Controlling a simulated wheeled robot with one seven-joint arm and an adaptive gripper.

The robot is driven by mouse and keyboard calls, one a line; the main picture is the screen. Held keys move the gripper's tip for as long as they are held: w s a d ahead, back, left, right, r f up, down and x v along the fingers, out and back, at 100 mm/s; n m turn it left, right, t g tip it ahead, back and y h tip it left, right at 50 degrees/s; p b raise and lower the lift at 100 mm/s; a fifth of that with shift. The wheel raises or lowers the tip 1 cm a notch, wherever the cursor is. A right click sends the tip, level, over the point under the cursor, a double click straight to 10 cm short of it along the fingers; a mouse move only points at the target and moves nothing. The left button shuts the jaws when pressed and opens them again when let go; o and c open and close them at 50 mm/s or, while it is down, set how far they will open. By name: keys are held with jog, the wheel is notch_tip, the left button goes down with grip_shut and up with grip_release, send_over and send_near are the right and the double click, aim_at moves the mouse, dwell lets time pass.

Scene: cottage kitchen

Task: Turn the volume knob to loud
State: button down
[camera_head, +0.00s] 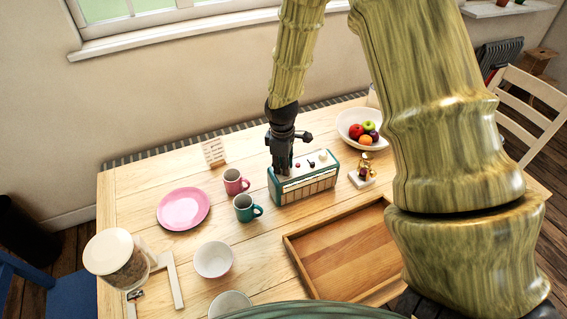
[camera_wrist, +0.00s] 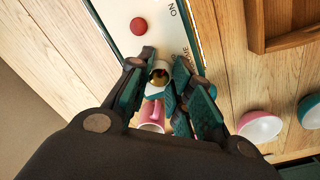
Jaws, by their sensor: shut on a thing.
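A teal and cream radio (camera_head: 305,191) stands on the wooden table, with small controls on its pale top. My gripper (camera_head: 283,168) points down onto the left end of that top. In the wrist view my gripper's fingers (camera_wrist: 160,82) are closed around a small round knob with a brassy centre (camera_wrist: 160,75). The lettering beside it is partly covered; "ME" shows, so it seems to be the volume knob. A red button (camera_wrist: 138,26) and the word "ON" are farther along the panel. The knob's pointer and any loud mark cannot be made out.
A pink mug (camera_head: 234,182) and a teal mug (camera_head: 245,208) stand close left of the radio. A wooden tray (camera_head: 291,255) lies in front, and a fruit bowl (camera_head: 346,123) behind right. A small figurine (camera_head: 363,176) is just right of the radio. A pink plate (camera_head: 183,209) lies farther left.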

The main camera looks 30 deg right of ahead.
jog(key=m, duration=0.5)
jog(key=shift+m+p, duration=0.3)
jog(key=shift+p, duration=0.05)
jog(key=m, duration=0.4)
jog(key=shift+w, duration=0.1)
jog(key=m+p, duration=0.1)
jog(key=m, duration=0.4)
jog(key=shift+g, duration=0.3)
jog(key=m, duration=0.4)
jog(key=shift+w+p, duration=0.1)
jog(key=shift+p, duration=0.25)
jog(key=shift+m, duration=0.3)
jog(key=c, duration=1.2)
grip_release()
jog(key=shift+c, duration=0.2)
